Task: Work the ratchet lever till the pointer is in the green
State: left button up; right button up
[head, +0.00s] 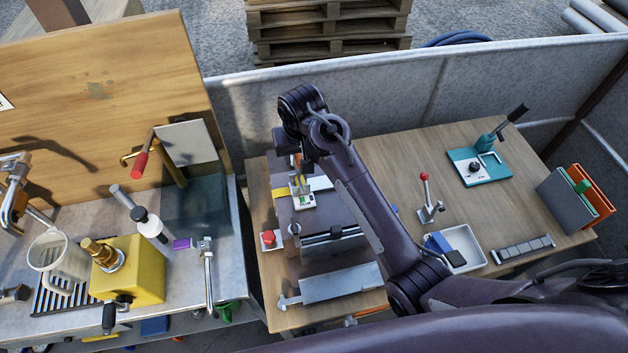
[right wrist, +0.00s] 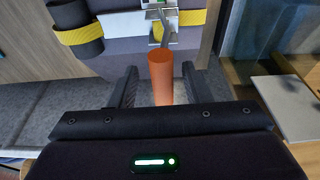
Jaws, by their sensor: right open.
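The ratchet lever's orange handle (right wrist: 161,78) stands in the middle of the right wrist view, below a metal ratchet (right wrist: 168,22) on a yellow strap (right wrist: 82,36). My right gripper (right wrist: 160,76) is open, with one dark finger on each side of the handle and gaps visible between. In the head view, the ratchet with a small white plate (head: 304,201) sits on a grey case (head: 325,225). A bit of green shows there, but the pointer is too small to read. My right arm covers much of this area, including most of the gripper. My left gripper is not in view.
A red button box (head: 269,240) is left of the case. To the right are a red-knobbed lever (head: 427,200), a white tray (head: 468,247) and a teal lever device (head: 480,167). A yellow valve block (head: 130,270) stands on the left bench. Grey partitions (head: 440,85) close the back.

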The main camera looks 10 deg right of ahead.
jog(key=shift+w+r+v, duration=0.1)
jog(key=shift+w+v, duration=0.2)
jog(key=shift+v, duration=0.85)
jog(key=shift+w+r+v, duration=0.1)
jog(key=shift+w+v, duration=0.15)
jog(key=shift+v, duration=0.95)
jog(key=shift+w+v, duration=0.3)
jog(key=shift+v, duration=0.85)
